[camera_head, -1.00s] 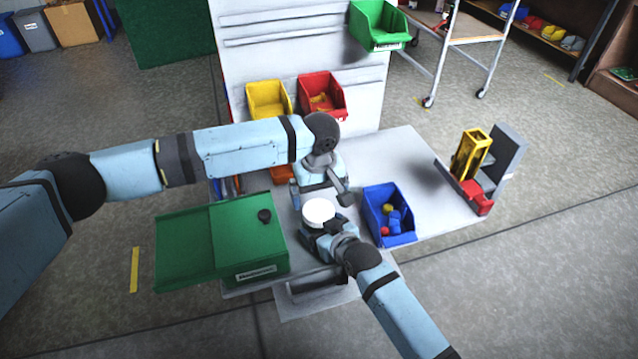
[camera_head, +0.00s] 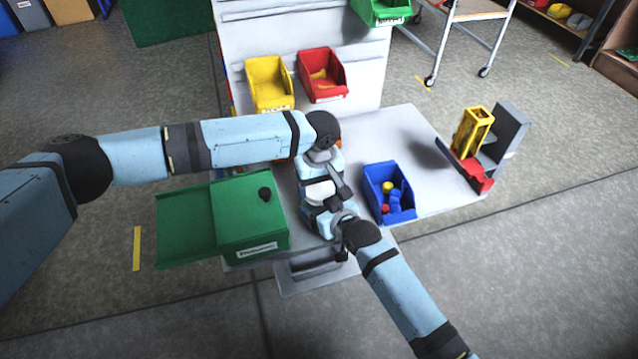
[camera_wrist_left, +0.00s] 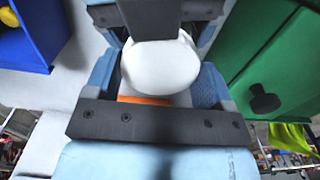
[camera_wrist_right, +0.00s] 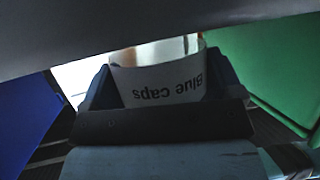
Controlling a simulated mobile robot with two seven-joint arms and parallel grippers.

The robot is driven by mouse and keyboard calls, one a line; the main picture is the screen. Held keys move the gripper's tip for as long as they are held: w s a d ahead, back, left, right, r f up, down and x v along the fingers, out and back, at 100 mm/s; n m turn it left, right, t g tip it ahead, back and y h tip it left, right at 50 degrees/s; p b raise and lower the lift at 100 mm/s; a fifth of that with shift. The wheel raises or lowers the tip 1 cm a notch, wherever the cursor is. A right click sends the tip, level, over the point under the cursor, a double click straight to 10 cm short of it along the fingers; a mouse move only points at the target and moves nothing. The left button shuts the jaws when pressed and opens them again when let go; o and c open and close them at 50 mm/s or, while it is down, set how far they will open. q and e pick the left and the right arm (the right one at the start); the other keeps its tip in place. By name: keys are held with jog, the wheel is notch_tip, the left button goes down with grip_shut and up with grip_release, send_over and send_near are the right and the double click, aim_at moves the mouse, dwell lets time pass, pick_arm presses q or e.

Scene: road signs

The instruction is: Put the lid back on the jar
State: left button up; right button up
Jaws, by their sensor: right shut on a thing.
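My right gripper (camera_head: 330,222) is shut on the jar (camera_wrist_right: 165,80), whose white label reads "Blue caps" upside down in the right wrist view. The white round lid (camera_wrist_left: 160,65) lies at the jar's top; it also shows in the head view (camera_head: 319,194). I cannot tell whether it sits flush. My left gripper (camera_wrist_left: 158,80) is open, with one finger on each side of the lid. In the head view, the left gripper (camera_head: 322,185) is right over the jar, close to the right gripper, and partly hides the lid.
A green box with a black knob (camera_head: 265,193) stands left of the grippers. A blue bin (camera_head: 375,195) with coloured pieces stands just right. A yellow and grey fixture (camera_head: 475,130) is at the table's right end. The white table (camera_head: 400,135) is clear behind the blue bin.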

pick_arm(q)
jog(key=m, duration=0.3)
dwell(0.4)
jog(key=o, duration=1)
jog(key=shift+r, duration=0.1)
jog(key=shift+r, duration=2.15)
